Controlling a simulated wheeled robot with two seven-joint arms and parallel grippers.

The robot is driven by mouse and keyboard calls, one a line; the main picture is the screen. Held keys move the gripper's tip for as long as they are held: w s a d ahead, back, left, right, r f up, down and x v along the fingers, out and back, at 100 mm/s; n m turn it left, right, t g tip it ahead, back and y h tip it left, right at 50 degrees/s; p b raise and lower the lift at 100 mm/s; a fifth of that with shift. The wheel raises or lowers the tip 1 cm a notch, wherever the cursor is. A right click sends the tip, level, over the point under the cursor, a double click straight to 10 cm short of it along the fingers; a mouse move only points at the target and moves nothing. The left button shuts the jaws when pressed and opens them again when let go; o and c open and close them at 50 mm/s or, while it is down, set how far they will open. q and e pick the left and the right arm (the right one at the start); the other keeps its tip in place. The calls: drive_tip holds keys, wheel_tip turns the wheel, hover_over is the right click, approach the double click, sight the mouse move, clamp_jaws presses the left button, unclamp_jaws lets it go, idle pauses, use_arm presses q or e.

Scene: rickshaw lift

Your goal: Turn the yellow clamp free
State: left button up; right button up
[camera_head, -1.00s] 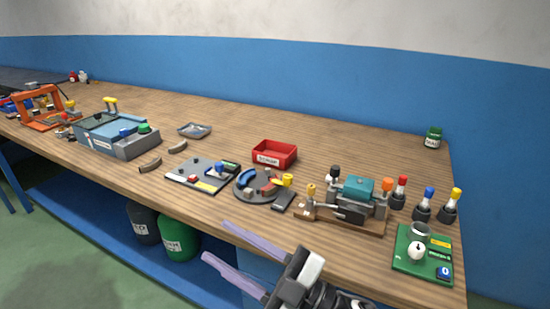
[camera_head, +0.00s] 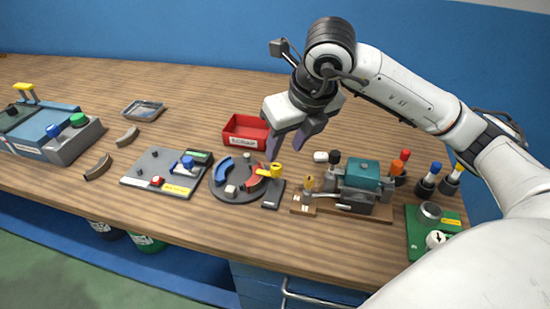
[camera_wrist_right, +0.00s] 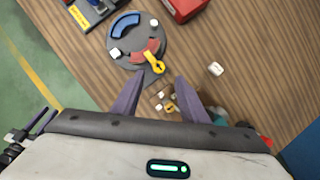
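The yellow clamp (camera_head: 276,170) is a small yellow piece at the right edge of a dark round fixture (camera_head: 219,192), beside a red curved piece (camera_head: 249,188). In the right wrist view the clamp (camera_wrist_right: 155,63) lies just beyond the fingertips, with the fixture (camera_wrist_right: 117,52) behind it. My right gripper (camera_head: 291,148) is above the table, its purple fingers pointing down near the clamp. It is open and empty, and the fingers (camera_wrist_right: 160,84) stand wide apart in the wrist view. Contact with the clamp does not show. My left gripper is not in view.
A red bin (camera_head: 243,132) stands behind the fixture. A teal-topped machine (camera_head: 361,176) on a wooden base is to the right, with a small white block (camera_head: 320,157) behind. A grey panel (camera_head: 150,181) lies left. A green board (camera_head: 418,238) is at the right front.

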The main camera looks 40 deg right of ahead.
sight(276, 166)
drive_tip(key=x, duration=0.7)
drive_tip(key=shift+w+f, duration=0.15)
drive_tip(key=shift+f, duration=0.2)
clamp_jaws()
